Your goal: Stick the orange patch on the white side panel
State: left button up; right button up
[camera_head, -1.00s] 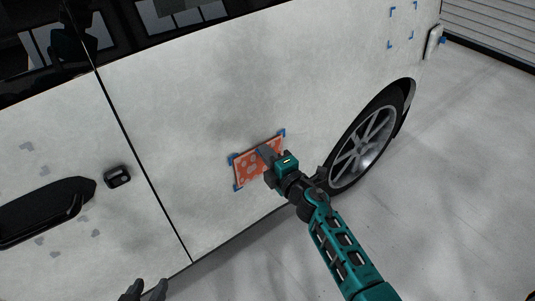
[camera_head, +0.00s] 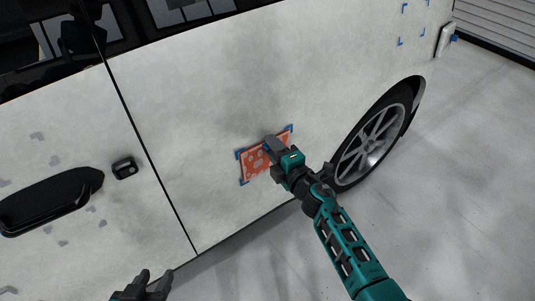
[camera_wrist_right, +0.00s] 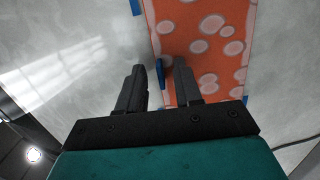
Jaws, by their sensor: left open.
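The orange patch (camera_head: 256,167) with pale spots lies against the white side panel (camera_head: 205,100), framed by blue corner marks (camera_head: 243,182). It also shows in the right wrist view (camera_wrist_right: 205,45). A small blue tab (camera_wrist_right: 160,75) sits at the patch's edge, between my right fingers. My right gripper (camera_head: 269,142) is over the patch's upper edge and hides part of it. Its fingers (camera_wrist_right: 160,88) stand apart in the wrist view, one over the patch and one beside it. My left gripper (camera_head: 145,281) is open and empty at the bottom edge, away from the patch.
A black door handle (camera_head: 50,203) and a small dark lock (camera_head: 125,168) are at the left. The rear wheel (camera_head: 375,145) is close to my right arm. Another set of blue corner marks (camera_head: 401,42) is at upper right. The floor at right is clear.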

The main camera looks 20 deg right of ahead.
jog(key=s+d+m+g+h+p, duration=0.1)
jog(key=s+d+m+h+p, duration=0.1)
jog(key=s+m, duration=0.55)
jog(key=s+d+m+g+h+p, duration=0.1)
jog(key=s+d+m+p, duration=0.25)
jog(key=s, duration=0.75)
pick_arm(q)
jog(key=shift+y, duration=0.4)
jog(key=a+r, duration=0.1)
jog(key=s+a+r, duration=0.1)
jog(key=r, duration=0.1)
jog(key=shift+r+p, duration=0.25)
jog(key=shift+p, duration=0.1)
pick_arm(e)
jog(key=s+a+f+m+g+y, duration=0.1)
jog(key=s+a+f+m+g, duration=0.1)
jog(key=s+m, duration=0.4)
jog(key=shift+s+a+m+g, duration=0.3)
jog(key=shift+a+m+g, duration=0.3)
jog(key=shift+a+g, duration=0.2)
pick_arm(q)
jog(key=shift+s+d, duration=0.1)
